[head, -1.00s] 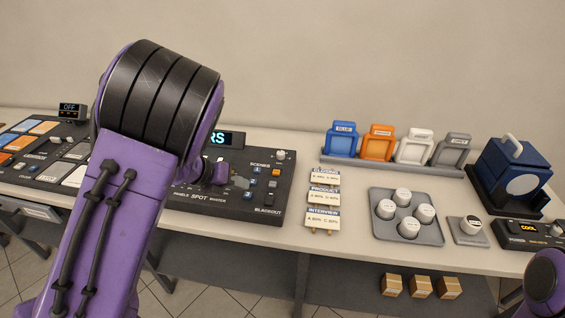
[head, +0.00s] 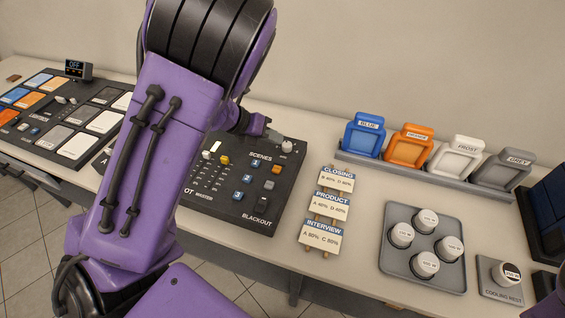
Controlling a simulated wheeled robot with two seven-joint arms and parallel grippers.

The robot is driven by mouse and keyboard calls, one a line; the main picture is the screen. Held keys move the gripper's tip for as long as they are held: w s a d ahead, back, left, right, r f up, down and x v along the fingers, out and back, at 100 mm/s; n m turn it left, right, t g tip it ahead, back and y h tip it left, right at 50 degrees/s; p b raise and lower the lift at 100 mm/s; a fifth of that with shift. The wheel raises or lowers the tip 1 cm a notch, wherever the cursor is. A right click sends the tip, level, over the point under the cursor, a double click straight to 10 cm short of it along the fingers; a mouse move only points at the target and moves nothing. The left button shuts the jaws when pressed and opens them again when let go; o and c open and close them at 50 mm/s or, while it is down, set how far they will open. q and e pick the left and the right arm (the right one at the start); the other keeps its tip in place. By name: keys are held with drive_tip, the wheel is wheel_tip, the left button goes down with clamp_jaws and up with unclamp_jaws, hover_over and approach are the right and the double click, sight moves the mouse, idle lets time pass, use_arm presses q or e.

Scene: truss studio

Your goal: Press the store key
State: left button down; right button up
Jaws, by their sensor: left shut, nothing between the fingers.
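The lighting console (head: 225,208) lies on the bench, partly hidden behind my left arm. Its SCENES area has blue keys numbered 1 (head: 255,162), 2 (head: 247,178) and 3 (head: 238,195). An orange key (head: 276,170) and a grey key (head: 269,184) sit to their right. No label reading store is legible on any key. My left gripper (head: 272,135) is shut and empty above the console's back right part, close to a pale round knob (head: 287,147), apart from the keys. My right gripper is not in view.
A black key (head: 263,202) is above the BLACKOUT label. Beyond are coloured filter frames (head: 364,135) in a rack, a grey tray (head: 455,225) of white pucks and a cooling rest (head: 500,291). A second panel (head: 75,125) is at left.

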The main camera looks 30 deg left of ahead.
use_arm(q)
drive_tip(key=s, duration=0.2)
drive_tip(key=b, duration=0.4)
hover_over(274, 169)
drive_tip(key=f, duration=0.4)
drive_tip(key=shift+w+f, duration=0.2)
drive_tip(key=shift+w, duration=0.15)
drive_tip(key=f+b, duration=0.1)
drive_tip(key=f, duration=0.1)
drive_tip(key=s+f+b, duration=0.1)
drive_tip(key=b, duration=0.1)
drive_tip(key=shift+f, duration=0.4)
drive_tip(key=shift+w+f, duration=0.25)
drive_tip(key=shift+f, duration=0.05)
drive_tip(key=shift+s, duration=0.1)
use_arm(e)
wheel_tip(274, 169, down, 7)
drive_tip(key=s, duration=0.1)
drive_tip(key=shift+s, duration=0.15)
use_arm(q)
drive_tip(key=shift+s+r, duration=0.1)
drive_tip(key=shift+r, duration=0.05)
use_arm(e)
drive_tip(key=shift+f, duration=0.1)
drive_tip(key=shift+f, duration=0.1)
